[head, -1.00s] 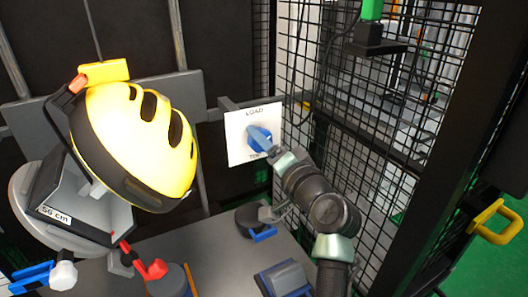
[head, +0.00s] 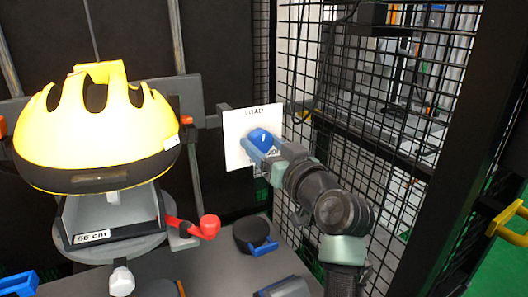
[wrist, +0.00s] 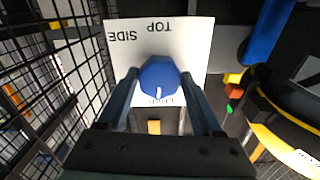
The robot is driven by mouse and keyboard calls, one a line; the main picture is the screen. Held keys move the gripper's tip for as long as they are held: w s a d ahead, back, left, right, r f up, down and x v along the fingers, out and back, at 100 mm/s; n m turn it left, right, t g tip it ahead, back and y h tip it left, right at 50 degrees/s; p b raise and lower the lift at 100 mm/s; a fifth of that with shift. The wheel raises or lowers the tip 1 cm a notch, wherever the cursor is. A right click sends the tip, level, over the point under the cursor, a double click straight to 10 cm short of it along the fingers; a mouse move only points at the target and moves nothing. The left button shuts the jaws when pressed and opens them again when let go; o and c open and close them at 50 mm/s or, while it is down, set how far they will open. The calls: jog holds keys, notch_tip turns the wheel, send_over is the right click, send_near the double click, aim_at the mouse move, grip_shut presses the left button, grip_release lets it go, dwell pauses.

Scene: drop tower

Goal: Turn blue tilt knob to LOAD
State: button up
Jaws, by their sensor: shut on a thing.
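The blue tilt knob (head: 262,137) is on a white plate (head: 236,153) in the head view, with LOAD printed at the plate's top. My gripper (head: 260,148) is shut on the knob. In the wrist view the knob (wrist: 159,72) sits between my two fingers (wrist: 160,86), and its white mark points toward the LOAD label. TOP and SIDE are printed on the opposite side of the plate (wrist: 190,50) there. The yellow helmet (head: 95,135) sits upright on its stand left of the plate.
A red-handled lever (head: 208,227) and a black round base with a blue tab (head: 252,232) are below the plate. A black wire mesh wall (head: 400,130) stands close to the right of my arm. A yellow handle (head: 510,220) is at the far right.

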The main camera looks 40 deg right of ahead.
jog(key=shift+f+n, duration=0.1)
jog(key=shift+n, duration=0.5)
jog(key=shift+b, duration=0.3)
jog(key=o, duration=1.4)
jog(key=shift+s, duration=0.1)
jog(key=p+v, duration=0.2)
jog(key=v, duration=1.1)
